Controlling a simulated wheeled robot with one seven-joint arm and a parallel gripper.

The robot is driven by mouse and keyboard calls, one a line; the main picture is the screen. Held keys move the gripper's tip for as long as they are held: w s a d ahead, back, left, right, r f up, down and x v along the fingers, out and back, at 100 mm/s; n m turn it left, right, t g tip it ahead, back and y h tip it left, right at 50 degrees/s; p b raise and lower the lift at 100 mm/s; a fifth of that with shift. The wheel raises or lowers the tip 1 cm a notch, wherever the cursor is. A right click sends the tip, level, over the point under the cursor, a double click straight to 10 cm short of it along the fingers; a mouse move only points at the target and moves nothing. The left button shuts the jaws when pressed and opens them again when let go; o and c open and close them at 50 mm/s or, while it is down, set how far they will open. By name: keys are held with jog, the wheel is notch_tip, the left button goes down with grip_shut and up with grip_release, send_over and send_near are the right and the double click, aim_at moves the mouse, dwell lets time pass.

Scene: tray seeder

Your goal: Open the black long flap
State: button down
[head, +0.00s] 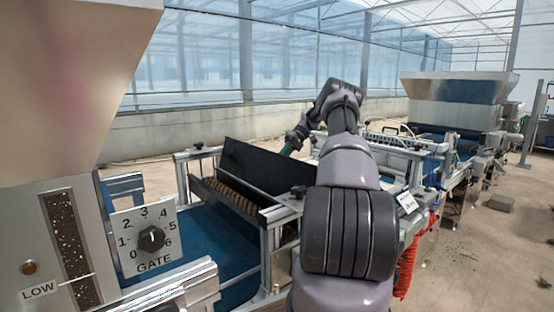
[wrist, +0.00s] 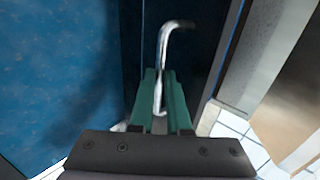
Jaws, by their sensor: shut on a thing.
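The black long flap (head: 252,166) runs across the metal frame over the blue belt, standing tilted up with its upper edge above the frame's rails. My gripper (head: 291,147) is at the far side of the flap, near its upper edge, with its fingertips partly hidden. In the wrist view my gripper's green fingers (wrist: 161,110) are closed around a bent silver rod (wrist: 163,60). A dark panel, which looks like the flap (wrist: 190,50), lies behind the rod. I cannot tell where the rod joins the flap.
A brown bristle strip (head: 226,196) hangs below the flap. The blue belt (head: 205,240) runs under it. A hopper with a gate dial (head: 151,238) stands close at the left. Another hopper (head: 455,98) and conveyor parts stand at the back right. Concrete floor is open at the right.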

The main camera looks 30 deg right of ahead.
jog(key=shift+s+d+f, duration=0.1)
jog(key=shift+d+f, duration=0.5)
jog(key=shift+f, duration=0.1)
jog(key=shift+d, duration=0.1)
jog(key=c, duration=0.9)
grip_release()
jog(key=shift+f, duration=0.1)
jog(key=shift+w+r, duration=0.2)
jog(key=shift+r, duration=0.05)
jog(key=v, duration=0.7)
jog(key=shift+r, duration=0.15)
jog(key=shift+r, duration=0.1)
